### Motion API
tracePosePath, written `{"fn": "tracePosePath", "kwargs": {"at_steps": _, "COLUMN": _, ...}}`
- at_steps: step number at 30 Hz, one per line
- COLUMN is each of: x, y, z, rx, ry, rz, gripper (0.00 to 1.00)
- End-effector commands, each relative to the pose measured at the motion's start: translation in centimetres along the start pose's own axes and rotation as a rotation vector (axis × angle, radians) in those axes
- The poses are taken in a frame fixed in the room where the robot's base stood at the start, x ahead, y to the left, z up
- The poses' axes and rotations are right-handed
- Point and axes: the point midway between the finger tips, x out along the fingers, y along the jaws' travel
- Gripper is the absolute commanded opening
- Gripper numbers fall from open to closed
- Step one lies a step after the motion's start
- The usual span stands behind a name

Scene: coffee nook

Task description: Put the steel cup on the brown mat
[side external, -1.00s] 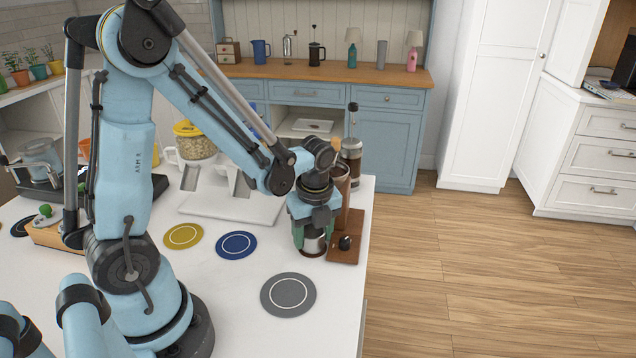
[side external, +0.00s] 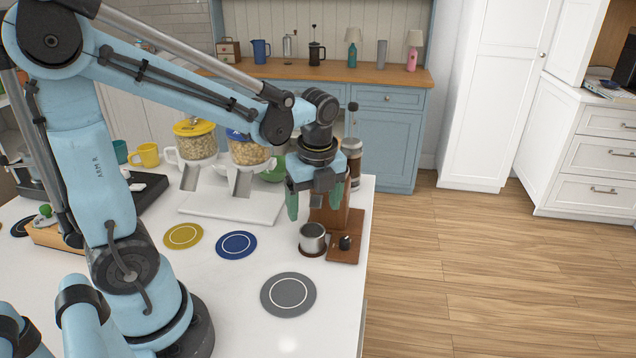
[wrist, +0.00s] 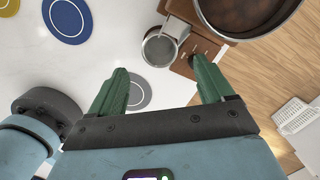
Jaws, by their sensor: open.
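A wooden grinder stand (side external: 344,243) is close to the cup's right. Grey (side external: 288,294), blue (side external: 236,245) and yellow (side external: 183,236) mats lie on the white counter. A double grain dispenser (side external: 232,207) stands behind. The counter's right edge is near.

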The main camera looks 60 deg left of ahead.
Motion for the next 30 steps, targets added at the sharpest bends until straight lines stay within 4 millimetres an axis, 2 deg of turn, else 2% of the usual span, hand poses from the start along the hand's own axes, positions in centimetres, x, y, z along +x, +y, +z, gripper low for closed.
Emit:
{"fn": "tracePosePath", "kwargs": {"at_steps": 6, "x": -2.6, "y": 0.0, "z": 0.0, "rx": 0.002, "ry": 0.000, "rz": 0.001, "gripper": 0.81}}
{"fn": "tracePosePath", "kwargs": {"at_steps": 13, "x": -3.8, "y": 0.1, "z": -0.1, "rx": -0.009, "ry": 0.000, "rz": -0.003, "gripper": 0.81}}
{"fn": "tracePosePath", "kwargs": {"at_steps": 16, "x": -4.0, "y": 0.3, "z": -0.3, "rx": -0.079, "ry": 0.000, "rz": -0.027, "gripper": 0.81}}
{"fn": "tracePosePath", "kwargs": {"at_steps": 20, "x": -4.4, "y": 0.7, "z": -1.1, "rx": -0.300, "ry": 0.012, "rz": -0.106, "gripper": 0.81}}
{"fn": "tracePosePath", "kwargs": {"at_steps": 30, "x": -4.9, "y": 1.8, "z": -3.7, "rx": -1.110, "ry": 0.217, "rz": -0.355, "gripper": 0.81}}
